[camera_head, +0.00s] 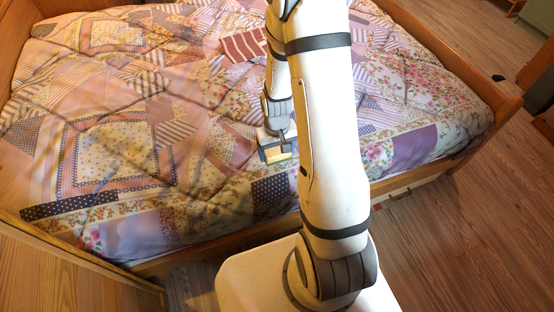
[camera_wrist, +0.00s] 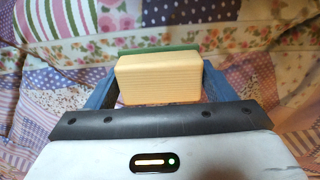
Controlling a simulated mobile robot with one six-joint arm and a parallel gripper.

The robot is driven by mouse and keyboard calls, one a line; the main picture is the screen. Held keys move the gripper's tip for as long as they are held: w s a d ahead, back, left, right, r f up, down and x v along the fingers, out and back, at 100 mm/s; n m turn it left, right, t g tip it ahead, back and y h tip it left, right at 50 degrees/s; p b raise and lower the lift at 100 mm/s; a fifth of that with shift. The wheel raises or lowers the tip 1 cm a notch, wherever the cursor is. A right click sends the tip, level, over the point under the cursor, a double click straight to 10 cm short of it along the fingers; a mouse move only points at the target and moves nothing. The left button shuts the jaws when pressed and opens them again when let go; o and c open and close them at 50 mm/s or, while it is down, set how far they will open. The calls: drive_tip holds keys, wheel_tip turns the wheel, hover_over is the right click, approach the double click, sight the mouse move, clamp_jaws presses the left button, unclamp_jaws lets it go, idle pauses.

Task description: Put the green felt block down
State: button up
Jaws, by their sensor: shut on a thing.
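The green felt block (camera_wrist: 158,78) sits between my two blue fingers in the wrist view. Its pale wood-coloured, ribbed face is towards the wrist camera, and a strip of green shows along its far top edge. My gripper (camera_head: 275,150) is shut on it. In the head view the gripper hangs over the near side of the bed, with a small pale part of the block showing at its tip. The patchwork quilt (camera_head: 205,150) lies below and around it. I cannot tell whether the block touches the quilt; its underside is hidden.
The quilt is padded and uneven, and broad areas left of the gripper are clear. A wooden bed frame (camera_head: 420,177) borders the bed. A striped red patch or cloth (camera_head: 243,46) lies farther back. My white arm hides part of the bed. Wood floor (camera_head: 450,235) shows at right.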

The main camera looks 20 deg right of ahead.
drive_tip(key=shift+f+b, duration=0.45)
drive_tip(key=shift+f, duration=1.45)
drive_tip(key=shift+f, duration=0.2)
drive_tip(key=o, duration=1.1)
drive_tip(key=shift+c, duration=0.2)
wheel_tip(320, 180, up, 12)
drive_tip(key=p, duration=0.3)
drive_tip(key=shift+r, duration=0.2)
wheel_tip(320, 180, up, 11)
hover_over(277, 158)
drive_tip(key=s+a, duration=0.2)
drive_tip(key=s, duration=0.1)
drive_tip(key=s+a+r+t, duration=0.1)
drive_tip(key=s+r, duration=0.7)
drive_tip(key=shift+s+a+t, duration=0.15)
drive_tip(key=shift+s+t, duration=0.15)
